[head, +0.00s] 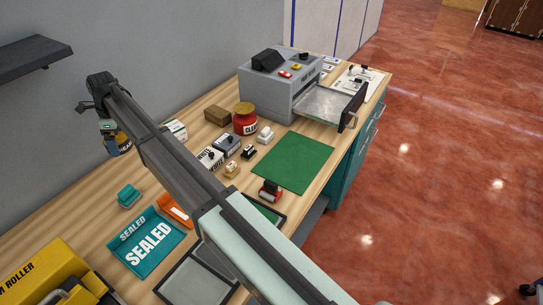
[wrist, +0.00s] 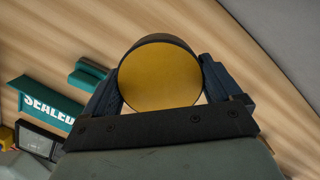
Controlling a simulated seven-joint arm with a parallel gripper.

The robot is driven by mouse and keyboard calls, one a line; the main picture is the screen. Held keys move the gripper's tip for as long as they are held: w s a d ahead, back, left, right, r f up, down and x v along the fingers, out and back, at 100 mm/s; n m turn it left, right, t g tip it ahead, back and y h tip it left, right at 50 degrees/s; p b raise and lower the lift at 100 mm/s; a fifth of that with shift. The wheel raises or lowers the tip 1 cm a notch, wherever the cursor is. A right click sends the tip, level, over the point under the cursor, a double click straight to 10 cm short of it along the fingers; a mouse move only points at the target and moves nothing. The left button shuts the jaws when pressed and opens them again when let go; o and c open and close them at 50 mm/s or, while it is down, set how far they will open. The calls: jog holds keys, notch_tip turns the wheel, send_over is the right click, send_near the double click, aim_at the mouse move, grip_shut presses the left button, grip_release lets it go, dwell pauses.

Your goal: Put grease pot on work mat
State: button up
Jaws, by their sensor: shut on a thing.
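The grease pot shows in the wrist view (wrist: 160,75) as a round yellow top with a dark rim. My gripper (wrist: 163,88) is shut on it, one finger on each side. In the head view the pot (head: 123,146) hangs at the far left end of my arm, partly hidden by the arm. Its height over the bench is hard to tell. The green work mat (head: 295,162) lies flat and bare on the bench, well to the right of the pot.
A red pot (head: 245,120), small boxes and a grey machine (head: 275,85) stand behind the mat. A red-and-black stamp-like item (head: 270,190) sits by its near corner. A teal SEALED piece (head: 148,243) and a teal block (head: 129,195) lie left. My arm crosses the bench.

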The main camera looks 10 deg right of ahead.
jog(key=w+d+m, duration=0.1)
jog(key=d, duration=1)
jog(key=d+m, duration=0.2)
jog(key=d, duration=0.8)
jog(key=w+d+m, duration=0.1)
jog(key=d, duration=1)
jog(key=shift+w+d+r+m+t, duration=0.3)
jog(key=shift+w+r, duration=0.05)
jog(key=s+d+m, duration=0.2)
jog(key=s+d, duration=0.1)
jog(key=d, duration=1.2)
jog(key=m, duration=0.3)
send_over(296, 155)
jog(key=shift+t+h, duration=0.3)
jog(key=shift+s+d+f, duration=0.1)
jog(key=shift+f, duration=2.4)
jog(key=shift+s+d+f, duration=0.1)
jog(key=shift+f, duration=2.4)
jog(key=shift+f, duration=0.15)
jog(key=o, duration=1.3)
jog(key=shift+c, duration=0.2)
